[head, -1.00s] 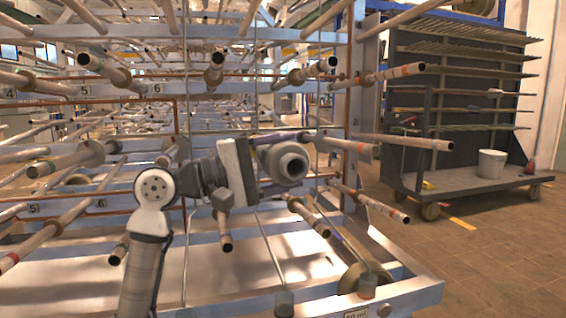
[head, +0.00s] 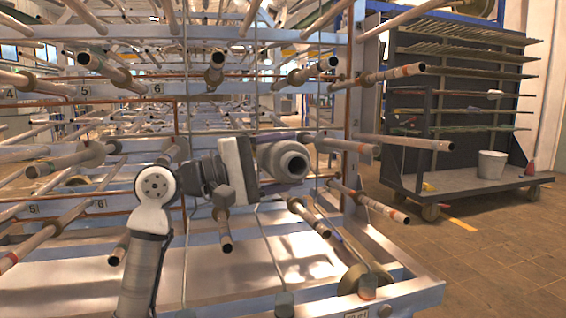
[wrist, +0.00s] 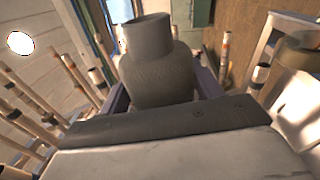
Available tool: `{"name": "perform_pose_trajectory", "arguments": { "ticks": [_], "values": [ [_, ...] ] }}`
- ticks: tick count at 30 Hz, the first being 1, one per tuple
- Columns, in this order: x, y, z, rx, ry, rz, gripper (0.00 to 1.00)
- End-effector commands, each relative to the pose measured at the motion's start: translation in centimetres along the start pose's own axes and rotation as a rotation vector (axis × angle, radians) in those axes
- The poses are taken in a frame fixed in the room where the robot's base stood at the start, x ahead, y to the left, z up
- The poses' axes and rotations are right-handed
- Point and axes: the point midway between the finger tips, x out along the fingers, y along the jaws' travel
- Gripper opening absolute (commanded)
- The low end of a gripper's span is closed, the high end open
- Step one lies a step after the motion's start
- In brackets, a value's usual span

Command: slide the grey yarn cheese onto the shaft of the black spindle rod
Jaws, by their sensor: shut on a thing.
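The grey yarn cheese (head: 281,160) is held in front of the rack, its round hollow end pointing right and toward the camera. In the wrist view the cheese (wrist: 157,75) stands out from the palm, with a narrower neck at its far end. My gripper (head: 268,167) is shut on it; the dark fingers show at both sides of the cheese in the wrist view (wrist: 160,92). Several rods with coloured bands are near; one (head: 350,147) lies just right of the cheese, apart from it. I cannot tell which is the black spindle rod.
The metal rack (head: 205,90) carries many protruding rods, close around my arm. A rod (head: 310,216) sticks out below the cheese. Thin upright wires cross the front. A dark cart (head: 455,178) with a bucket (head: 491,164) stands right, with open floor before it.

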Motion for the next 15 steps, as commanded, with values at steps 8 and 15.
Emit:
{"name": "perform_pose_trajectory", "arguments": {
  "ticks": [8, 15],
  "values": [
    [0.0, 0.3, -0.2, 0.003, 0.000, 0.003, 0.32],
    [0.0, 0.3, -1.2, 0.003, 0.000, 0.003, 0.32]
  ]
}}
